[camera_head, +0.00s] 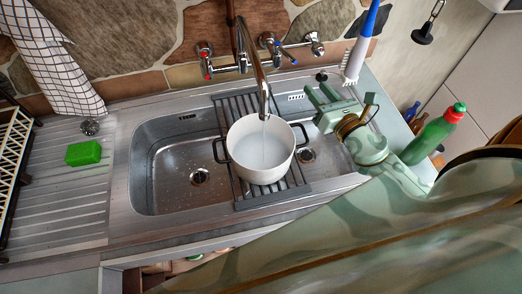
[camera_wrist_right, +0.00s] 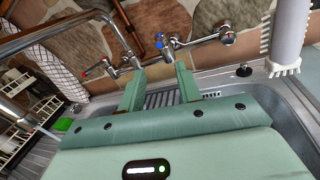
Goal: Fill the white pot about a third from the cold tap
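The white pot (camera_head: 234,160) stands upright on a dark slatted rack across the sink, beneath the spout (camera_head: 262,80). A thin pale streak runs from the spout tip into the pot. The inside looks pale; I cannot tell the water level. The blue-marked cold tap (camera_head: 280,50) is on the wall right of the spout; it also shows in the right wrist view (camera_wrist_right: 161,41). The red-marked tap (camera_head: 205,62) is to the left. My right gripper (camera_head: 328,100) is open and empty, right of the pot and apart from the taps. Its two fingers (camera_wrist_right: 160,92) stand apart. My left gripper is out of view.
The dark rack (camera_head: 245,200) bridges the sink (camera_head: 165,185). A green sponge (camera_head: 83,153) lies on the drainer. A blue-handled brush (camera_head: 360,45) stands at the back right. A green bottle (camera_head: 433,135) is close to my right arm. A checked cloth (camera_head: 60,70) hangs at left.

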